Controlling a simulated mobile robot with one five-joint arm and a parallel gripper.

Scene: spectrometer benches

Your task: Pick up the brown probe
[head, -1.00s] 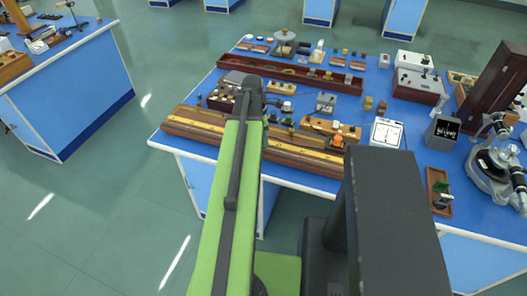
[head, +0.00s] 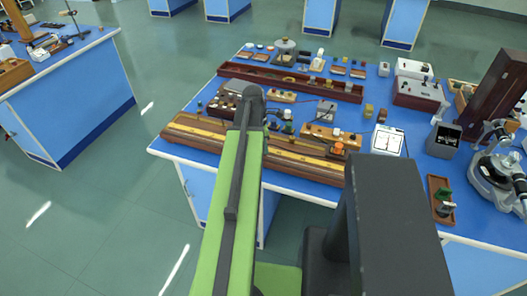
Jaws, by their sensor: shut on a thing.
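My arm reaches up over the front of the blue bench (head: 308,183), and its dark joint (head: 250,95) stands in front of the apparatus there. My gripper is hidden behind this arm, so its jaws do not show. I cannot make out the brown probe for sure. It may be hidden by the arm or too small to tell among the small parts on the bench.
A long wooden rail with a yellow scale (head: 205,130) lies along the front edge. A white meter (head: 388,139), a dark grey box (head: 443,140), a brown tray (head: 438,187) and a microscope-like instrument (head: 495,165) stand to the right. Another bench (head: 75,90) is at left.

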